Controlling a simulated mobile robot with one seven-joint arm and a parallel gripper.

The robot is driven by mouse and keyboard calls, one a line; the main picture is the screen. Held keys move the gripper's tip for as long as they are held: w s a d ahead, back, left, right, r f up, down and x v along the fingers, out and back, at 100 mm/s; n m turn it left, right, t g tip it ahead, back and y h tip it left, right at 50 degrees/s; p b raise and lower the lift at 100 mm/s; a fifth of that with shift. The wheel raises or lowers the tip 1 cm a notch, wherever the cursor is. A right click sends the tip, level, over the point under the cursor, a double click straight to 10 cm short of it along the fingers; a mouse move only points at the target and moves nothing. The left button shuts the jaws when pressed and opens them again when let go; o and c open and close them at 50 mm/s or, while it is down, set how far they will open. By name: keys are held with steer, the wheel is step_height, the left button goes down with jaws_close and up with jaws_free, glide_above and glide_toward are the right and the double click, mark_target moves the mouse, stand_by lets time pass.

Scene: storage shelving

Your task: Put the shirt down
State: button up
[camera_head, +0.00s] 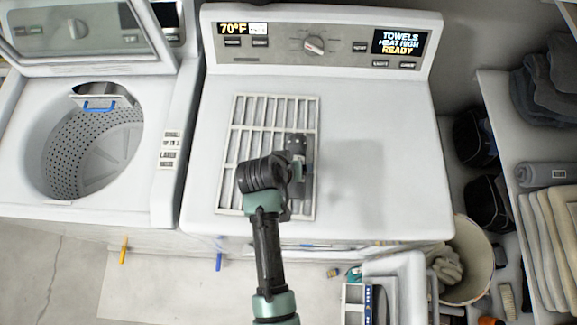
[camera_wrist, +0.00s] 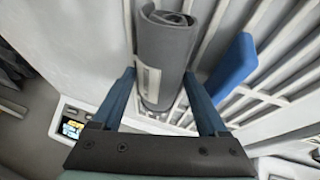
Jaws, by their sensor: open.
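The shirt (camera_wrist: 168,55) is a grey roll with a pale label on its side. In the wrist view it lies on a white slatted rack (camera_wrist: 283,85), between my two fingers. My gripper (camera_wrist: 160,78) is open, with one finger on each side of the roll; I cannot tell whether either touches it. In the head view my gripper (camera_head: 298,168) is over the right part of the rack (camera_head: 236,150) on top of the white dryer (camera_head: 400,150). My arm hides most of the shirt there.
An open-lidded washer (camera_head: 95,150) stands at left. At right, a shelf holds dark folded cloths (camera_head: 548,80), a grey roll (camera_head: 546,174) and beige towels (camera_head: 550,235). A bin (camera_head: 475,265) stands below. The dryer top right of the rack is clear. A blue piece (camera_wrist: 234,66) shows beside the shirt.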

steer(key=shift+s+a+f, duration=0.15)
steer(key=shift+s, duration=0.3)
steer(key=shift+a+r, duration=0.2)
steer(key=shift+r, duration=0.15)
steer(key=w+v, duration=0.1)
steer(key=v, duration=1)
steer(key=w+r+t+y, duration=0.1)
steer(key=w+r+t, duration=0.5)
steer(key=r, duration=0.8)
steer(key=w+r+t+y, duration=0.1)
steer(key=w+r+t, duration=0.3)
steer(key=w+r, duration=0.7)
steer(key=s+d+r+t, duration=0.1)
steer(key=s+r+t, duration=0.3)
steer(key=r, duration=0.8)
steer(key=s+d+r+t, duration=0.1)
steer(key=s+r+t, duration=0.3)
steer(key=r, duration=0.8)
steer(key=s+d+r+t, duration=0.1)
steer(key=s+r+t, duration=0.3)
steer(key=r, duration=0.8)
steer(key=s, duration=0.2)
steer(key=shift+s+t, duration=0.3)
steer(key=shift+d+f, duration=0.1)
steer(key=shift+d, duration=0.05)
